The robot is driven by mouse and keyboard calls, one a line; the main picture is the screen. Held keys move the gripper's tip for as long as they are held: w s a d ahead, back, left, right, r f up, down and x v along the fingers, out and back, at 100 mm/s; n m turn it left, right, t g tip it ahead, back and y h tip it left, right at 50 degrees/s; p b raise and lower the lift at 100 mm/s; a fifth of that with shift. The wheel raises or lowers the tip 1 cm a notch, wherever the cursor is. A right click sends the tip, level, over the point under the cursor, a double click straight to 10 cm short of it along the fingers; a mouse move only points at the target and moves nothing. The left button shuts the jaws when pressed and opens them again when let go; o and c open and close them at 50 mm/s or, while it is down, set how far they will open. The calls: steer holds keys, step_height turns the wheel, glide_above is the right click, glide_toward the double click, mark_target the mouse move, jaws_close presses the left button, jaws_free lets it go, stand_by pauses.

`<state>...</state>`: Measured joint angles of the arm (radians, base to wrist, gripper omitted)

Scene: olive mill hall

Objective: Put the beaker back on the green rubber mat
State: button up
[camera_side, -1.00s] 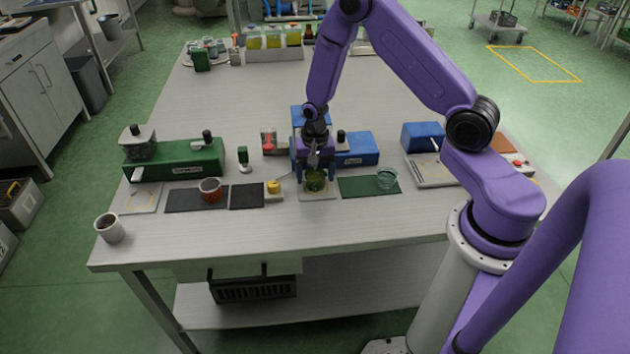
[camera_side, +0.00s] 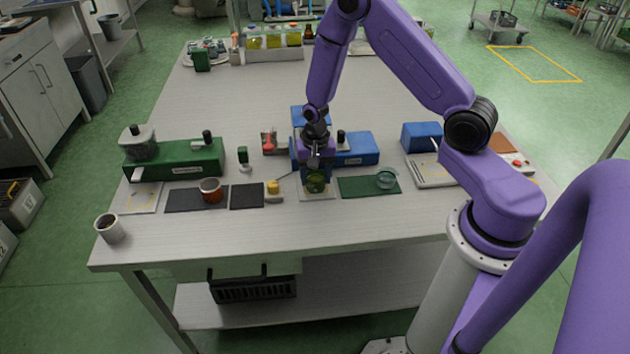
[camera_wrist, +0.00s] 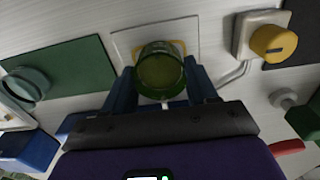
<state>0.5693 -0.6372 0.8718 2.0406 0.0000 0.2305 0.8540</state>
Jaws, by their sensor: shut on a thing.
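The beaker (camera_side: 316,184) holds yellow-green liquid and is upright over a white plate with yellow marks. In the wrist view the beaker (camera_wrist: 161,72) sits between my blue fingers. My gripper (camera_side: 316,176) is shut on it; the gripper also shows in the wrist view (camera_wrist: 160,85). I cannot tell whether the beaker touches the plate. The green rubber mat (camera_side: 355,187) lies just right of the plate, and at the left in the wrist view (camera_wrist: 80,68). A clear glass dish (camera_side: 387,180) stands on the mat's right part.
The white plate (camera_side: 304,195) is under the beaker. A small yellow-knobbed device (camera_side: 273,188) stands left of it. Dark mats and a cup of red-brown content (camera_side: 211,190) lie further left. A blue machine (camera_side: 357,150) stands behind. The mat's left part is bare.

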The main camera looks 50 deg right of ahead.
mark_target(317, 183)
steer(key=shift+s+a, duration=0.9)
steer(key=shift+r, duration=3.3)
steer(key=s+d+f, duration=0.1)
steer(key=s+d, duration=0.5)
steer(key=d, duration=0.2)
steer(key=shift+w+d+f, duration=0.15)
steer(key=shift+f, duration=1.1)
steer(key=shift+w+d+f, duration=0.1)
steer(key=shift+f, duration=1.15)
steer(key=shift+f, duration=0.35)
